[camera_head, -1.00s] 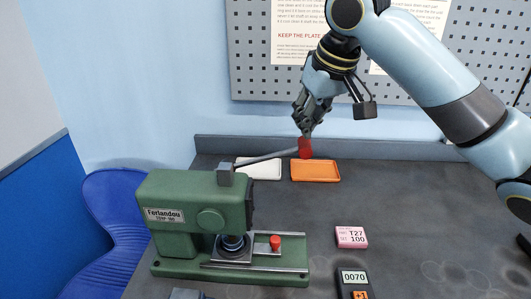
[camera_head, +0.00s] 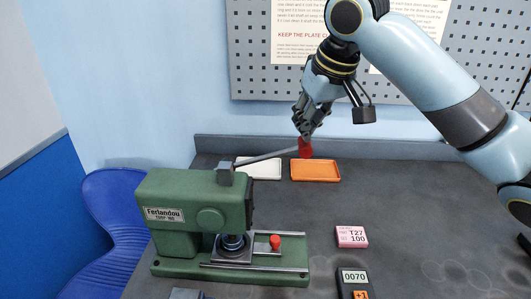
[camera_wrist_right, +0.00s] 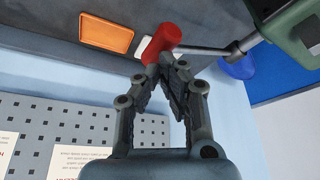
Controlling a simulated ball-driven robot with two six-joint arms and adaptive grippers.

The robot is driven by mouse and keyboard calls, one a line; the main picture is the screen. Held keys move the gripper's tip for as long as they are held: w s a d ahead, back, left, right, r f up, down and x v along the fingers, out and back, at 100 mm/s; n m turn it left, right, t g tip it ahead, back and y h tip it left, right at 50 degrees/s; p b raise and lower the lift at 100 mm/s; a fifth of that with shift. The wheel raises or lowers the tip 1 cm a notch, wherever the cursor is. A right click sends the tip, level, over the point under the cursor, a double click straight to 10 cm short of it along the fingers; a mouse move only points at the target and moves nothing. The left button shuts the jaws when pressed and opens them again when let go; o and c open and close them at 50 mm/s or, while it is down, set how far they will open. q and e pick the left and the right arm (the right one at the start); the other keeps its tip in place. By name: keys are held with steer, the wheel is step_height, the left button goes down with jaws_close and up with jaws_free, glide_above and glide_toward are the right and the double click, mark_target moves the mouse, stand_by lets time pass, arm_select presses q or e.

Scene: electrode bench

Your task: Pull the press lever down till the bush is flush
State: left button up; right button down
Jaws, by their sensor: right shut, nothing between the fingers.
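The green press (camera_head: 200,208) stands on the bench at the left. Its lever (camera_head: 262,158) slants slightly up to the right and ends in a red knob (camera_head: 305,148). My right gripper (camera_head: 304,134) is shut and empty, its fingertips at the top of the knob. In the right wrist view, the shut fingertips (camera_wrist_right: 160,62) meet at the red knob (camera_wrist_right: 163,42) and seem to touch it. The press ram (camera_head: 233,242) is above a plate on the base; the bush cannot be made out clearly. My left gripper is not in view.
An orange tray (camera_head: 316,179) and a white tray (camera_head: 268,174) lie behind the press. A red-topped knob (camera_head: 275,242) sits on the press base.

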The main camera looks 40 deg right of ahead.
mark_target(310, 143)
steer(key=shift+f, duration=1)
steer(key=shift+s+d+f+g+p, duration=0.1)
steer(key=shift+f+g+p, duration=0.3)
steer(key=shift+f+p, duration=0.15)
steer(key=shift+s+d+f+g+p, duration=0.1)
steer(key=shift+f+g+p, duration=0.35)
steer(key=shift+f, duration=0.3)
steer(key=shift+f+g+p, duration=0.25)
steer(key=shift+f+p, duration=0.15)
steer(key=shift+f, duration=0.1)
steer(key=shift+f+g+y+p, duration=0.3)
steer(key=shift+f+g+p, duration=0.1)
steer(key=shift+f, duration=0.65)
